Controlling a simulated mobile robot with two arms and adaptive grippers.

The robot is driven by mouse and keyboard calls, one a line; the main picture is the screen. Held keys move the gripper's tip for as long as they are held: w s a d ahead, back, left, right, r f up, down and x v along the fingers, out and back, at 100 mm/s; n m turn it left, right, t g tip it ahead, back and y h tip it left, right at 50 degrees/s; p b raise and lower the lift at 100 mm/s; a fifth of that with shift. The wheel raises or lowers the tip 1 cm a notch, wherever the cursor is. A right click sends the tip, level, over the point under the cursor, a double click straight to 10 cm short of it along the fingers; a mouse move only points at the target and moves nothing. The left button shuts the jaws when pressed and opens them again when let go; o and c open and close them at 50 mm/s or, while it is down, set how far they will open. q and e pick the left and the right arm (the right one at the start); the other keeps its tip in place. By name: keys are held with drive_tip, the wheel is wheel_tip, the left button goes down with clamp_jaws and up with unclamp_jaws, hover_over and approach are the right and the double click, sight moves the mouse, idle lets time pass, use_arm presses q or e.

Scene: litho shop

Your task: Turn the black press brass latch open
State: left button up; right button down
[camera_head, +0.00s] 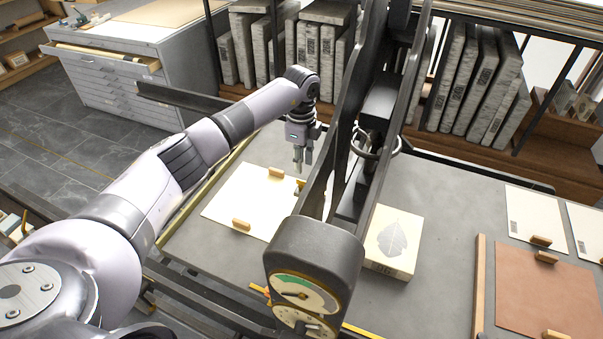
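The black press (315,250) runs upward through the middle of the head view, with a rounded gauge housing at its near end. A small brass-coloured piece (300,185) shows at the press's left side; I cannot tell whether it is the latch or how it is set. My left gripper (303,158) points down just left of the press frame, above that piece and apparently apart from it. Its fingers are close together and nothing shows between them; their opening is too small to judge. My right gripper is not in view.
A pale sheet (245,200) with wooden blocks lies under the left gripper. A leaf-printed stone (392,243) sits right of the press. A brown sheet (548,288) lies farther right. Stone slabs (475,80) stand on a shelf behind. A drawer cabinet (120,85) stands at left, one drawer open.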

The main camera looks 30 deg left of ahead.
sight(304, 186)
use_arm(q)
wheel_tip(304, 186, down, 7)
drive_tip(key=shift+r+p, duration=0.2)
drive_tip(key=shift+p, duration=0.2)
clamp_jaws()
idle(0.4)
